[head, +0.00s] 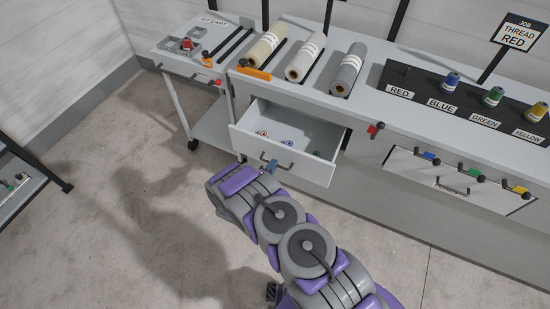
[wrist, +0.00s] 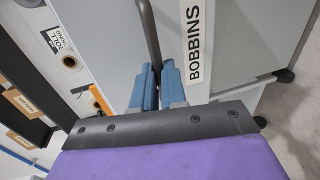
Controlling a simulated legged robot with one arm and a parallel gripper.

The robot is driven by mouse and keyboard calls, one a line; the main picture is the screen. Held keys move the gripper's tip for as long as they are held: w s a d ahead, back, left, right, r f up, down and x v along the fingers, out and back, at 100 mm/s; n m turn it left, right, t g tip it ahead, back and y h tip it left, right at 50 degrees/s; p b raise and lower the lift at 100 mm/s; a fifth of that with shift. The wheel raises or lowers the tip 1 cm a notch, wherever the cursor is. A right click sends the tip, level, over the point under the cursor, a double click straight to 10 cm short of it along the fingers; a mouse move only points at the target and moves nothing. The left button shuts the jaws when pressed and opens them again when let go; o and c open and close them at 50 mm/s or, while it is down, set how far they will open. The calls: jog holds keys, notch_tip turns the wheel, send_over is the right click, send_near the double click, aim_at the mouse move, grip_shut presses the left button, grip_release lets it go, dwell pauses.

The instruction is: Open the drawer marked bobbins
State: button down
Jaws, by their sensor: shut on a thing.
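The drawer (head: 318,170) under the bench stands pulled out, with several small bobbins (head: 287,142) on its floor. In the wrist view its front (wrist: 105,35) carries a white label reading BOBBINS (wrist: 194,45). My gripper (head: 271,166) is at the left part of the drawer front. In the wrist view my gripper (wrist: 157,72) has its two blue fingers shut on the dark bar handle (wrist: 149,35), which runs between them. In the head view the label is not visible.
Thread spools (head: 452,81) stand on a labelled rack on the bench (head: 365,98). Fabric rolls (head: 306,57) lie to its left. A kit cart (head: 206,48) stands at the back left. Small colored levers (head: 474,174) stick out at right. The floor (head: 120,190) at left is clear.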

jog(key=shift+s+a+f, duration=0.1)
jog(key=shift+s+f, duration=0.05)
jog(key=shift+s, duration=0.6)
jog(key=shift+s+a+f, duration=0.1)
jog(key=shift+s+f, duration=0.05)
jog(key=shift+s, duration=0.6)
jog(key=c, duration=1.2)
grip_release()
jog(key=shift+w+r, duration=0.1)
jog(key=shift+w, duration=0.05)
jog(key=p+v, duration=0.3)
jog(key=v, duration=1.4)
jog(key=shift+a, duration=0.15)
